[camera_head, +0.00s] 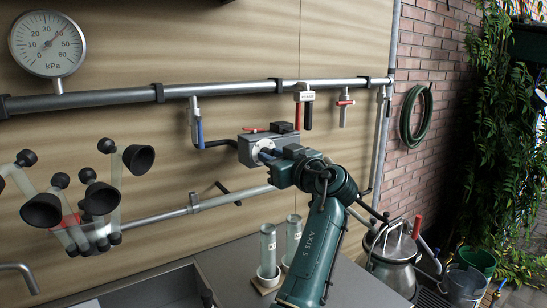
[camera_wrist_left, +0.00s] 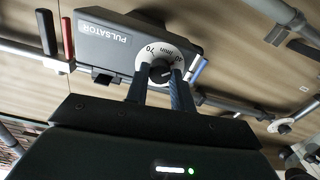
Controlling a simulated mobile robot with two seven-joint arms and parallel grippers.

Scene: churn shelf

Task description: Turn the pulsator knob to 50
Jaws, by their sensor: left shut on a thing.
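The pulsator (camera_head: 256,148) is a grey box on the wall below the pipe. In the left wrist view it appears upside down, with its PULSATOR lettering (camera_wrist_left: 104,33). A white dial (camera_wrist_left: 165,52) on its face bears numbers, with 70 and /min legible. The small dark knob (camera_wrist_left: 160,74) sits at the dial's centre. My left gripper (camera_head: 267,154) reaches the box from the lower right. Its two fingers (camera_wrist_left: 160,82) are shut on the knob, one on each side. The knob's exact setting cannot be read. My right gripper is not in view.
A horizontal pipe (camera_head: 225,89) with hanging valves runs above the pulsator. A pressure gauge (camera_head: 48,43) is at upper left, and a milking cluster (camera_head: 85,205) hangs below it. Glass cylinders (camera_head: 268,250) stand on the counter beside my left arm. A metal churn (camera_head: 393,258) stands at right.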

